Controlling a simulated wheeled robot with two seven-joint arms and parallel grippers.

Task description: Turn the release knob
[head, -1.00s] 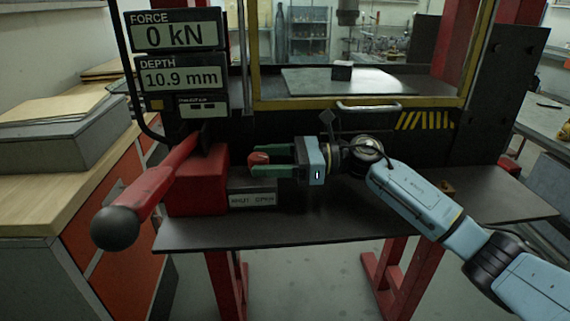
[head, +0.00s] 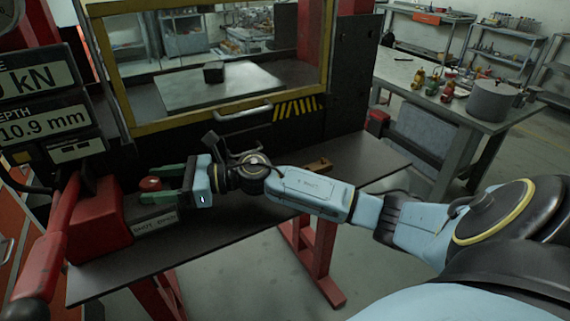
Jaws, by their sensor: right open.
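The release knob (head: 150,184) is a small round red knob at the right side of the red pump block (head: 98,228), low in front of the press. My right gripper (head: 146,185) has its green fingers spread, one on the far side of the knob and one on the near side. The knob sits between the fingertips; whether either finger touches it I cannot tell. A small label plate (head: 155,223) is in front, below the knob. My left gripper is not in view.
A red lever (head: 55,235) rises along the block's left side. Display panels (head: 40,110) stand above it. The yellow-framed press window (head: 215,120) with its handle (head: 243,113) is behind my gripper. The dark shelf (head: 250,222) is mostly clear at right.

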